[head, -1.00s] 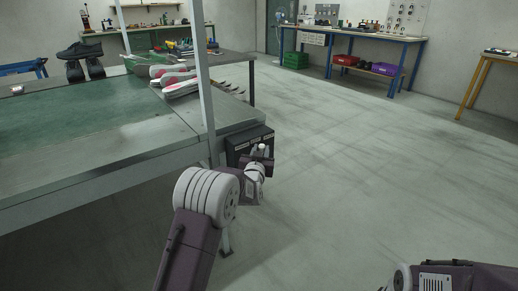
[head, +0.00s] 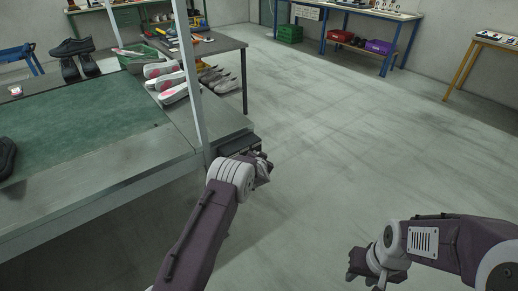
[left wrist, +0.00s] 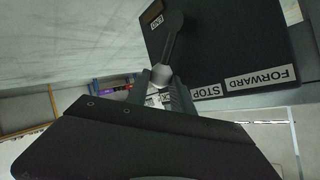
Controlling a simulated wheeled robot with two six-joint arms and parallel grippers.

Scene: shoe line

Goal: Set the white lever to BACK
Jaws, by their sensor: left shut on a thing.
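The black control box (head: 238,143) hangs at the near right corner of the green-topped line. In the left wrist view its dark panel (left wrist: 225,40) shows upside down, with the labels FORWARD (left wrist: 260,78) and STOP (left wrist: 207,92). A third label beyond STOP is mostly hidden by my fingers. The lever (left wrist: 170,45) runs from its pivot to a pale knob (left wrist: 160,74), lying on the side past STOP, away from FORWARD. My left gripper (left wrist: 160,88) is shut on the knob; it also shows at the box in the head view (head: 266,168). My right gripper (head: 363,272) is empty, its fingers apart, over the floor.
The line's table (head: 95,195) and a pale upright post (head: 188,75) stand beside my left arm. Shoes (head: 172,88) lie at the table's far end. The floor to the right is clear, with a blue-legged bench (head: 365,10) at the back.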

